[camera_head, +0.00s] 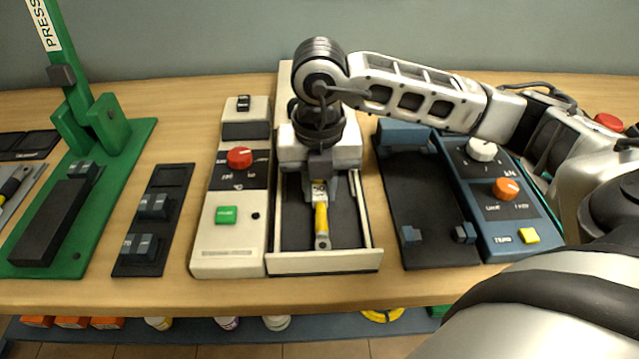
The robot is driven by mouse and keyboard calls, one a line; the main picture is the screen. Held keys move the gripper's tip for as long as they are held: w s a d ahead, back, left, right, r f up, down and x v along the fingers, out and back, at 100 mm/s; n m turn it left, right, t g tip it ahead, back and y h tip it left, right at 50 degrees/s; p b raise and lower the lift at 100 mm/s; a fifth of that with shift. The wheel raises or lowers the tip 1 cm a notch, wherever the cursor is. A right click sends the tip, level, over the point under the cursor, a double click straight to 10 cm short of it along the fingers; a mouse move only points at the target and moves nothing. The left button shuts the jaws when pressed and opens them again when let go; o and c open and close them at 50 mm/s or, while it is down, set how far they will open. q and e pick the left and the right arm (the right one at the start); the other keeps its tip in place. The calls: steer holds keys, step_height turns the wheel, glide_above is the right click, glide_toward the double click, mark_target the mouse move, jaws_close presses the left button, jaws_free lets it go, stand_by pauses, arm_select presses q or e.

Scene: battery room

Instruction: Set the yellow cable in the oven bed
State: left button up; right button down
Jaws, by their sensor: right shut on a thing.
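The yellow cable (321,218) is a short yellow piece with a metal ring lug at its near end and a white label at its far end. It is over the dark bed of the oven drawer (325,262), which is pulled out beside the cream oven panel (207,258). My right gripper (321,182) points down over the bed and is shut on the far end of the cable. I cannot tell whether the cable touches the bed floor. The gripper hides the far part of the drawer. My left gripper is not in view.
A green press (130,150) and a black tray with dark blocks (170,177) stand to the left. A dark blue fixture (430,200) and a blue control unit (520,215) stand to the right. A strip of bare table (120,294) runs along the front edge.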

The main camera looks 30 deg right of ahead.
steer(key=shift+f+b, duration=0.5)
steer(key=shift+b, duration=0.05)
steer(key=c, duration=1.2)
jaws_free()
steer(key=shift+o, duration=0.2)
step_height(320, 180, up, 16)
steer(key=p, duration=0.2)
